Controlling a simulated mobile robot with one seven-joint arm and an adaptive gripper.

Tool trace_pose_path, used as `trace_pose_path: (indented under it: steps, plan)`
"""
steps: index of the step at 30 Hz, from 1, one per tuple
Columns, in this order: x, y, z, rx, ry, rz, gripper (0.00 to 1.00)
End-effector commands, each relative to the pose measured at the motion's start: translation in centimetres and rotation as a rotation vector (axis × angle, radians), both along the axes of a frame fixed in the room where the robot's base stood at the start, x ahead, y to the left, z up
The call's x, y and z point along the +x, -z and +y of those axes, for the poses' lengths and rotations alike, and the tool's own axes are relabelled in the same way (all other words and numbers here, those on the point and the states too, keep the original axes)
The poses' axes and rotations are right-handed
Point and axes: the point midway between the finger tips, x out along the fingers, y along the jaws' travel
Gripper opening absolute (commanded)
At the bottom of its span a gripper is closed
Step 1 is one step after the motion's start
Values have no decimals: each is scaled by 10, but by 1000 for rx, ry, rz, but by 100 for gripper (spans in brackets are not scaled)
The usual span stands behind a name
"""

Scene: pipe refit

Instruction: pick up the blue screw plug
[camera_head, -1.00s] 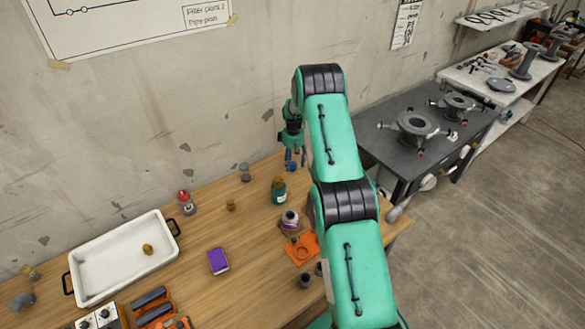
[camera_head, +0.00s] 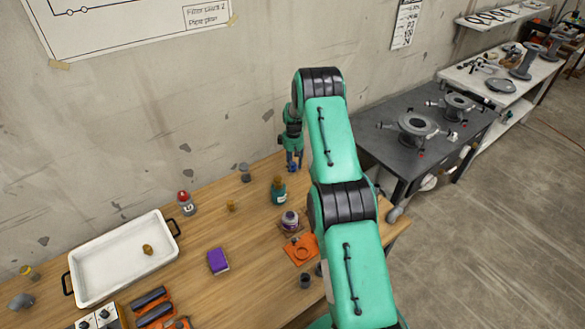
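The blue screw plug (camera_head: 292,167) is a small blue piece on the wooden table near its back edge, by the wall. My gripper (camera_head: 293,163) points down right over it, with the fingers at the plug's level. The fingers look spread around the plug, but they are small here and partly hide it. I cannot tell whether they touch it.
A teal bottle (camera_head: 279,191) stands just in front of the gripper, and a grey fitting (camera_head: 245,172) stands to its left. A white tray (camera_head: 84,296) lies at left. The wall is close behind.

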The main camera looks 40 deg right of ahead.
Motion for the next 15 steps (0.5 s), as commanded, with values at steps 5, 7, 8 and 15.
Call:
trace_pose_path:
  steps: [5,7,8,15]
  plan:
    - [0,0,0,0,0,0,18]
    - [0,0,0,0,0,0,18]
    - [0,0,0,0,0,0,18]
    - [0,-3,0,0,0,0,18]
